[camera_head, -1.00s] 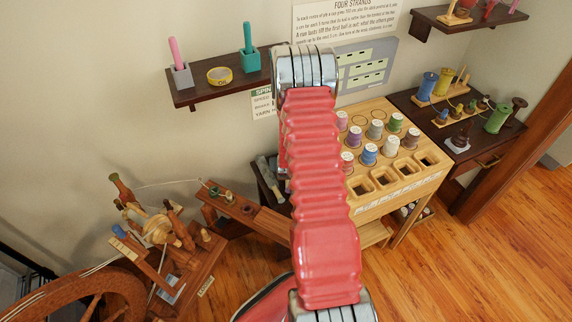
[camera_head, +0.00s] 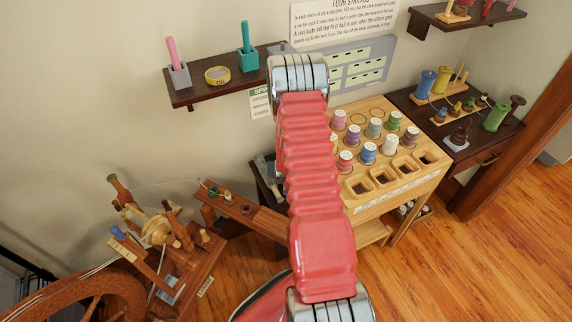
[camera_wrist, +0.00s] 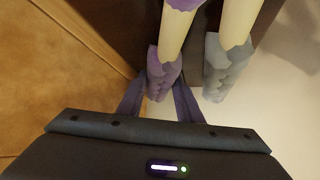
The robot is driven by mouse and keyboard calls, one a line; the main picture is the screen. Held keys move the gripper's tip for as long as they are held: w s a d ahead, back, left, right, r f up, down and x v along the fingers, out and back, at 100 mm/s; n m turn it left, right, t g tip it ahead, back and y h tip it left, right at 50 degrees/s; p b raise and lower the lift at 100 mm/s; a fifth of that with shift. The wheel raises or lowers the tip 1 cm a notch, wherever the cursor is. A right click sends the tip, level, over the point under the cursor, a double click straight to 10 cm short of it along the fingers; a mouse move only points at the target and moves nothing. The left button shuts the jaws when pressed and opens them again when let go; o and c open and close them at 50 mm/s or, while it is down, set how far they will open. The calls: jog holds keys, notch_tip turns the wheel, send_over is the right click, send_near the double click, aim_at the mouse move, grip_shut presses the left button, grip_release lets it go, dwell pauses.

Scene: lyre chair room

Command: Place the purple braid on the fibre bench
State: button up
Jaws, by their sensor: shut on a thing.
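In the wrist view my gripper (camera_wrist: 160,98) is shut on the lower end of a purple braid (camera_wrist: 164,72). The braid has a long cream middle part and more purple at the top edge, where it is cut off. A grey braid (camera_wrist: 226,68) of similar form lies close on its right, apart from my fingers. Behind both is a dark brown surface (camera_wrist: 130,22), perhaps the fibre bench; I cannot tell for sure. In the head view my red arm hides my gripper and the purple braid.
A light wood rack (camera_head: 400,195) with several spools stands right of my arm. A dark table (camera_head: 470,130) with more spools stands beyond it. A wall shelf (camera_head: 215,88) holds cups and a yellow tin. A spinning wheel (camera_head: 85,295) is at the lower left.

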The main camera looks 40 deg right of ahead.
jog(key=o, duration=1.1)
jog(key=shift+f, duration=0.1)
jog(key=shift+o, duration=0.2)
jog(key=shift+v, duration=6.1)
